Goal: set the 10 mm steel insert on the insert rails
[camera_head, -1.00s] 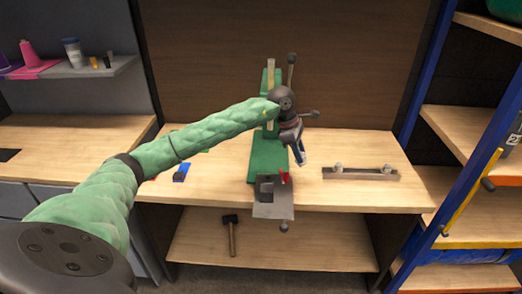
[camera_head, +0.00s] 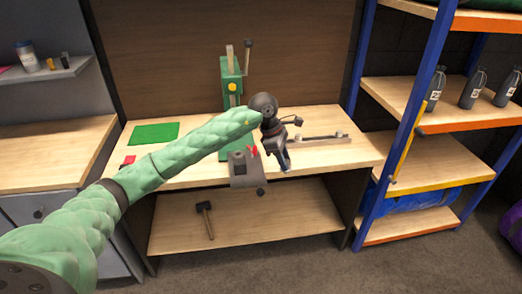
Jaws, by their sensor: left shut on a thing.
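My left gripper (camera_head: 286,165) hangs over the front edge of the workbench, fingers down. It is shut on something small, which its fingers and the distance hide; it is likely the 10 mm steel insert. A low metal bar with two round knobs (camera_head: 327,137) lies on the bench behind and right of the gripper, its left end partly hidden by my wrist. It may be the insert rails, but I cannot tell. The gripper is apart from it. My right gripper is not in view.
A hammer (camera_head: 206,213) is on the lower shelf. A blue-framed rack (camera_head: 363,121) stands right.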

